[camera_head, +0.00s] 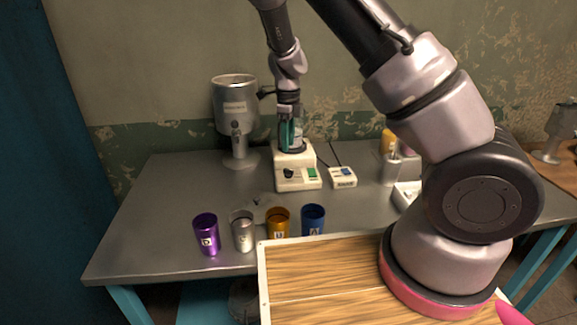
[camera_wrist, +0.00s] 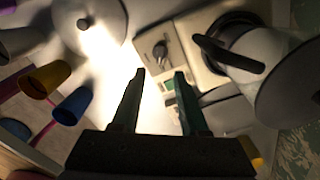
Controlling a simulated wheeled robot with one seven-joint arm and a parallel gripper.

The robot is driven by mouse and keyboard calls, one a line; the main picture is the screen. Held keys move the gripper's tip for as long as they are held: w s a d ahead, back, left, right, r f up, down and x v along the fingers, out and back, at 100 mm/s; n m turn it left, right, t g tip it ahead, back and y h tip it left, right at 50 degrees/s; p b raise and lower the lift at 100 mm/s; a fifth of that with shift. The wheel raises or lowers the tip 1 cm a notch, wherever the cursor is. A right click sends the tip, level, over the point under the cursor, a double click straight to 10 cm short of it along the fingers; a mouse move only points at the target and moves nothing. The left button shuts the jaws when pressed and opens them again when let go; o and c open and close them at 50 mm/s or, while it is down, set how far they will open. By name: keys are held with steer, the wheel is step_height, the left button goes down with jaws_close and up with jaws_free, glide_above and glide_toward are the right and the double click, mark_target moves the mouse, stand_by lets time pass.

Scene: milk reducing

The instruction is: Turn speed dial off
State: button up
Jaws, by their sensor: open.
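The cream-coloured stirrer device (camera_head: 297,181) stands on the grey table. Its dark round speed dial (camera_head: 289,173) is at the left of its front panel, beside a green switch (camera_head: 312,173). In the wrist view the dial (camera_wrist: 160,51) appears just beyond the fingertips, roughly centred between them. The green switch (camera_wrist: 169,85) shows between the fingers. My gripper (camera_wrist: 158,74) is open, with nothing between its fingers. In the head view my gripper (camera_head: 291,143) hangs down over the device. Whether the fingers touch the device I cannot tell.
Purple (camera_head: 207,236), silver (camera_head: 242,231), orange (camera_head: 278,222) and blue (camera_head: 312,219) cups stand along the table's front. A silver machine (camera_head: 236,110) stands left of the device. A small white box (camera_head: 342,177) sits at its right. A wooden-topped tray (camera_head: 320,285) is in front.

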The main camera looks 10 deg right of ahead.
mark_target(288, 169)
step_height(288, 169, down, 9)
steer(key=shift+f, duration=0.1)
stand_by(0.3)
jaws_close()
